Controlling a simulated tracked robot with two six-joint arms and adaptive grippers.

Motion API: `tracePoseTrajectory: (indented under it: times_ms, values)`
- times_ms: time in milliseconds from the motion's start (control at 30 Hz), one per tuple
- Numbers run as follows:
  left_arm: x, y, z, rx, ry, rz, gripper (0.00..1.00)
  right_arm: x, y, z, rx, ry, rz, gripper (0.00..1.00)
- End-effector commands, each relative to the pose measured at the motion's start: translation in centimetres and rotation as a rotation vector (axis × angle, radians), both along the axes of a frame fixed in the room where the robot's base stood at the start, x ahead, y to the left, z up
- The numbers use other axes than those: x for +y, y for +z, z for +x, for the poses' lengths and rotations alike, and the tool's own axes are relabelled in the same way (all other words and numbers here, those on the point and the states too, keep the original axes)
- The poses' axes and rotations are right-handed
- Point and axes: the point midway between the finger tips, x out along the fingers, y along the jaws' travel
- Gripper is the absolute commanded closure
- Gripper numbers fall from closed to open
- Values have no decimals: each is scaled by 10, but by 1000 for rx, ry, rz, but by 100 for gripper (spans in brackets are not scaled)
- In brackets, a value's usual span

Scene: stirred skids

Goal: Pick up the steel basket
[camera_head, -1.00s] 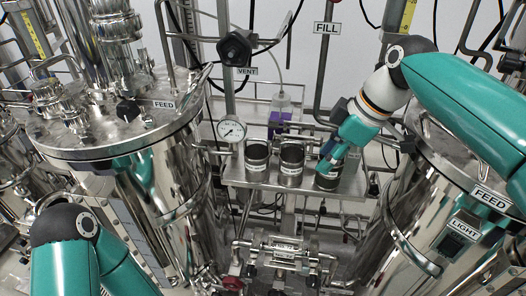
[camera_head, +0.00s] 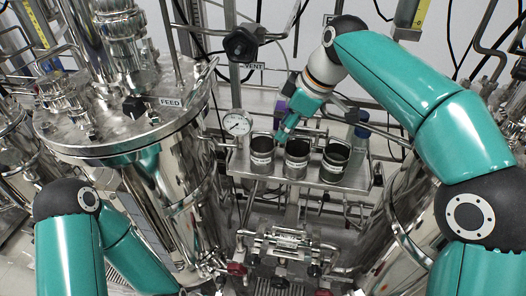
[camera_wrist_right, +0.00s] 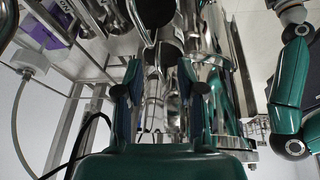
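Three open steel cups with pale labels stand in a row on a metal shelf: the left cup (camera_head: 262,161), the middle cup (camera_head: 297,164) and the right cup (camera_head: 335,165). I cannot read the labels or tell which one is the steel basket. My right gripper (camera_head: 283,134) points down between the left and middle cups, near their rims; I cannot tell if it touches either. In the right wrist view its two fingers (camera_wrist_right: 160,98) stand apart with nothing visibly held. Of my left arm only links show; its gripper is out of view.
The cups stand on a narrow steel shelf (camera_head: 240,171) between a large left tank (camera_head: 160,185) and a right tank (camera_head: 398,215). A pressure gauge (camera_head: 237,125) is left of the cups. A pipe frame with red-handled valves (camera_head: 237,269) sits below.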

Motion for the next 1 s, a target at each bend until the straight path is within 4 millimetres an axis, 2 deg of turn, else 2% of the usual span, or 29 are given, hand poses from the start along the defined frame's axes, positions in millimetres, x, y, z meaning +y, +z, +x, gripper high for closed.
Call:
tracePoseTrajectory:
  times_ms: [233,300,500,833,867,1000]
  values:
    - [0,9,0,0,0,0,60,15,1,9,1,1,-1,61]
    - [0,4,0,0,0,0,60,17,-14,10,5,1,-3,61]
    - [0,2,0,0,0,0,60,26,-40,16,2,-1,-1,61]
    - [0,1,0,0,0,0,60,29,-47,18,1,-1,-1,61]
    - [0,1,0,0,0,0,60,29,-47,18,1,-1,-1,65]
    - [0,1,0,0,0,0,60,29,-47,18,1,-1,-1,88]
